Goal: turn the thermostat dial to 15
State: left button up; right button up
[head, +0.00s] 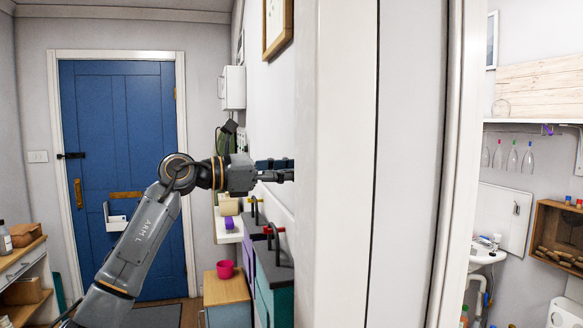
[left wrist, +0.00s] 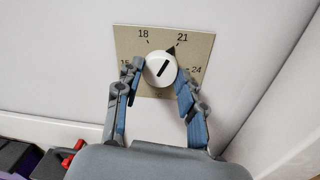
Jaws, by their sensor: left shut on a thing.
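The thermostat is a beige plate (left wrist: 200,48) on the white wall, in the left wrist view. It carries the numbers 18, 21 and 24, plus a partly covered number at its left edge. The round white dial (left wrist: 156,76) sits at the plate's middle. Its dark line and a black pointer (left wrist: 170,50) point up and right, close to 21. My left gripper (left wrist: 157,72) has one blue-padded finger on each side of the dial and is shut on it. In the head view my left gripper (head: 284,170) reaches the wall edge; the dial is hidden there.
A white wall corner (head: 345,170) stands right of my left gripper. A blue door (head: 125,150) is at the back left.

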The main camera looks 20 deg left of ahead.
pick_arm(q)
jog(key=shift+w+a+r+n+g+p, duration=0.1)
jog(key=shift+n+g+p, duration=0.2)
jog(key=shift+n+p, duration=3.1)
jog(key=shift+a+r+n+g+p, duration=0.1)
jog(key=shift+n+g+p, duration=0.2)
jog(key=shift+n+p, duration=3.1)
jog(key=shift+w+r+n+g+p, duration=0.1)
jog(key=shift+n+g+p, duration=0.2)
jog(key=shift+n+p, duration=3.05)
jog(key=shift+f+n+h+b, duration=0.1)
jog(key=shift+n+h+b, duration=0.2)
jog(key=shift+n+b, duration=0.4)
jog(key=o, duration=1.2)
jog(key=shift+f, duration=0.1)
jog(key=v, duration=1.2)
